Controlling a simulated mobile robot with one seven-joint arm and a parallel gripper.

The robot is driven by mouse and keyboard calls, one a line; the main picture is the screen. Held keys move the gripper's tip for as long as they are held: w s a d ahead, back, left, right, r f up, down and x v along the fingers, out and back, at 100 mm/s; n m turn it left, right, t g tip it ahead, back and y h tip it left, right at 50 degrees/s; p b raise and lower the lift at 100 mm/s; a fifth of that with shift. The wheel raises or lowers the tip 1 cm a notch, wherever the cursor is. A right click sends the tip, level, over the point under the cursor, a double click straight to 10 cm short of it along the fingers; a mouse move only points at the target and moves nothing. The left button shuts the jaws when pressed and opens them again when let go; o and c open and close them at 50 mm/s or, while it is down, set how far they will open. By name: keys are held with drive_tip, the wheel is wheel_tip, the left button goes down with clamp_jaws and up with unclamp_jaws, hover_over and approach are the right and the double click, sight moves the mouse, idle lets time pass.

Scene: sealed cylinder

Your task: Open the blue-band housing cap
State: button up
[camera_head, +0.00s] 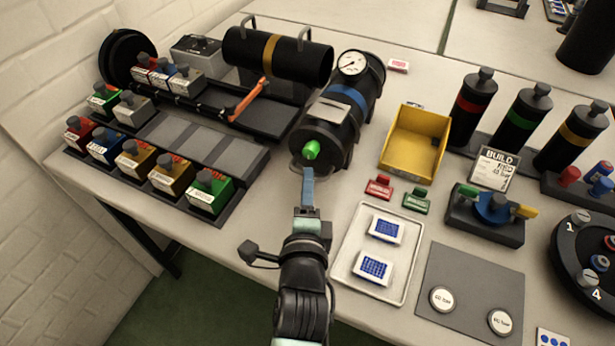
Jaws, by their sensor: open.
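The blue-band housing (347,97) is a black cylinder lying on the table, with a blue ring around it and a pressure gauge (352,63) at its far end. Its cap (321,142) is the dark round end facing me, with a green knob (311,150) at its centre. The cap sits on the housing. My gripper (308,172) is just in front of and below the green knob, pointing at it. A bluish finger shows there; the two fingers overlap in this view, so the gap between them is hidden. I see nothing held, and cannot tell whether it touches the knob.
Racks of coloured blocks (160,170) lie left. A yellow bin (415,138), red and green tags and a white tray (346,262) are right. The table's front edge runs below my gripper.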

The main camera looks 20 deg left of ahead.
drive_tip(key=shift+x, duration=1.5)
clamp_jaws()
idle(0.4)
